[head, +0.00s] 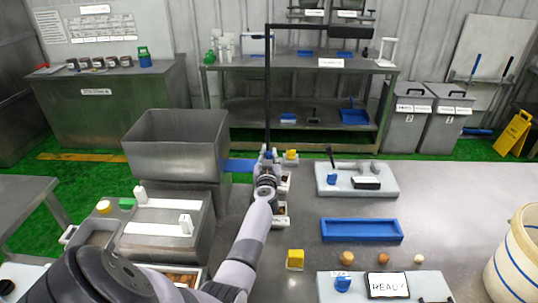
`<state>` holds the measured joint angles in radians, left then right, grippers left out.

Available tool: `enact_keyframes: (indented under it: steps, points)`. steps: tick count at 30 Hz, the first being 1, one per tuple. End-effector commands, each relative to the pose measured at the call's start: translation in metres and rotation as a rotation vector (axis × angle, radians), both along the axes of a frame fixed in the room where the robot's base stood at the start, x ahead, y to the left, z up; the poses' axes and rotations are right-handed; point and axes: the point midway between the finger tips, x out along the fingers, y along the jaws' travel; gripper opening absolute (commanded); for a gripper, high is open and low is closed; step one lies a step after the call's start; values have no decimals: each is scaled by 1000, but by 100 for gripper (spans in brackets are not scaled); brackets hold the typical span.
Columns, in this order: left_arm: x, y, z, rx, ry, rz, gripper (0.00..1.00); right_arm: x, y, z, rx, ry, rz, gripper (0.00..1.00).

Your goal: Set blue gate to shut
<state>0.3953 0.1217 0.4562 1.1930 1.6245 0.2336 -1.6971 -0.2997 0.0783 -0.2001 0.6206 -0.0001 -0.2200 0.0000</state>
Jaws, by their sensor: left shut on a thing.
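A flat blue piece, which looks like the blue gate (239,165), shows in the head view between the large grey metal bin (178,144) and my left gripper (267,156). My left gripper is shut at the right end of this piece. Its fingers and wrist hide the grip and part of the gate. My right gripper is not in view.
Small labelled bins (281,218) sit just right of my left forearm. A thin black post (267,85) rises behind my gripper. A blue tray (361,230), a yellow block (295,260) and a grey board (357,185) lie to the right.

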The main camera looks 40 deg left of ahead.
Motion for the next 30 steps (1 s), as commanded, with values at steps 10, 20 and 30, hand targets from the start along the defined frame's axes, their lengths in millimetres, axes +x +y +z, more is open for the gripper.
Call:
enact_keyframes:
  steps: [10, 20, 30]
  points:
    - [0, 0, 0, -1, 1, 0, 0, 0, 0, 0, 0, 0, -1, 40]
    - [-21, 25, 4, 5, 6, 2, 0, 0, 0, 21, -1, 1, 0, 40]
    - [-43, 51, 0, -1, -1, 2, 0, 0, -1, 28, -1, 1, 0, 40]
